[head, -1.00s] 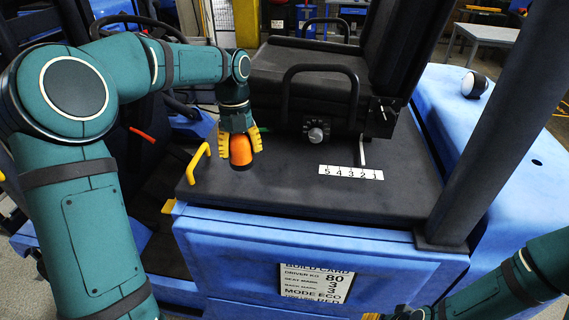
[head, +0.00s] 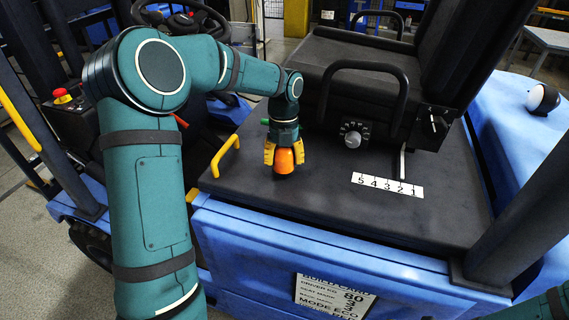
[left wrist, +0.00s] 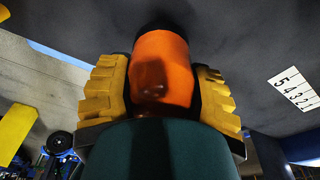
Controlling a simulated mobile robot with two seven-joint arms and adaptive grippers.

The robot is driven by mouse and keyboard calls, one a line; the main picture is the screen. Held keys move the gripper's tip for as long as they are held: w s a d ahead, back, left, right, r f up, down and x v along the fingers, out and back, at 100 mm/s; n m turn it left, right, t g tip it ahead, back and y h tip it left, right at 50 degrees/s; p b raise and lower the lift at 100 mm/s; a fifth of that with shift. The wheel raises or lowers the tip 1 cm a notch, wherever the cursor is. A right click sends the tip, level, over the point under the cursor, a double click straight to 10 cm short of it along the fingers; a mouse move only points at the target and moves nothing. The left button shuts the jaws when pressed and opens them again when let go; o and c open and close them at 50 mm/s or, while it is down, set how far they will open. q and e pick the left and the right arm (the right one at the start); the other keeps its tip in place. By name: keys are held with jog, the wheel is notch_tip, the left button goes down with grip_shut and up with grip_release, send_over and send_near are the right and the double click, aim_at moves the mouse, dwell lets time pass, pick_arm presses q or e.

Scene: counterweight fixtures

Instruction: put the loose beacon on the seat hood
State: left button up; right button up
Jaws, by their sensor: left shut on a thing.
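The orange beacon (head: 285,161), with a dark base, is upright between the yellow fingers of my left gripper (head: 284,156). The gripper is shut on it from both sides. In the left wrist view the beacon (left wrist: 162,72) fills the space between the fingers. The seat hood (head: 330,215) is the dark flat deck in front of the seat. The beacon is over or at its surface, right of the yellow handle; I cannot tell whether its base touches. Only a piece of my right arm shows at the bottom right corner; its gripper is out of view.
A yellow handle (head: 226,156) stands at the hood's left edge. The black seat (head: 350,65), a dial (head: 353,136) and a number strip (head: 387,185) lie behind and right. A white and black ball-like thing (head: 542,98) sits on the blue body. The hood's front is clear.

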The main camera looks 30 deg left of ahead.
pick_arm(q)
jog(key=shift+f, duration=0.7)
jog(key=shift+f, duration=0.15)
jog(key=o, duration=1.2)
jog(key=shift+o, duration=0.2)
jog(key=r, duration=0.4)
jog(key=w+r+p, duration=0.1)
jog(key=r, duration=0.3)
jog(key=a+r+p, duration=0.1)
jog(key=r, duration=0.3)
jog(key=shift+w+r, duration=0.15)
jog(key=shift+w, duration=0.1)
